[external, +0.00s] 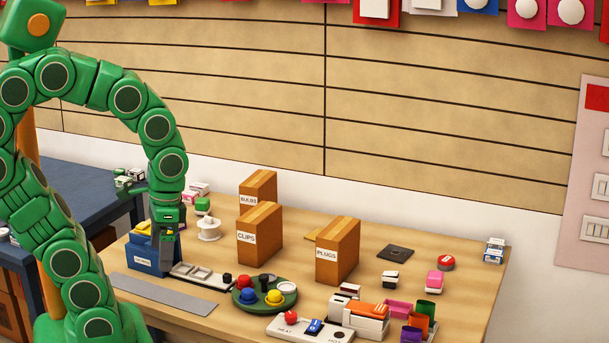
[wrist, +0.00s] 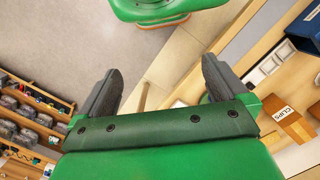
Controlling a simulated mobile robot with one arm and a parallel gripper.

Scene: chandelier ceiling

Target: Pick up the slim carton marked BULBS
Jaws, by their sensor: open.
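The slim brown carton marked BULBS (external: 256,200) stands upright at the back of the wooden table, its lower part hidden behind the carton marked CLIPS (external: 259,238). My gripper (external: 168,255) hangs to the left of both cartons, beside the blue box, with clear distance to the BULBS carton. In the wrist view my gripper (wrist: 161,66) has its two dark fingers spread wide with nothing between them. The CLIPS carton shows at the right edge of the wrist view (wrist: 292,122). I cannot make out the BULBS carton there.
A carton marked PLUGS (external: 337,252) stands to the right of CLIPS. A blue box (external: 146,256) is next to my gripper. A white spool (external: 209,230) lies between my gripper and the BULBS carton. A green round tray (external: 264,302) with buttons is in front.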

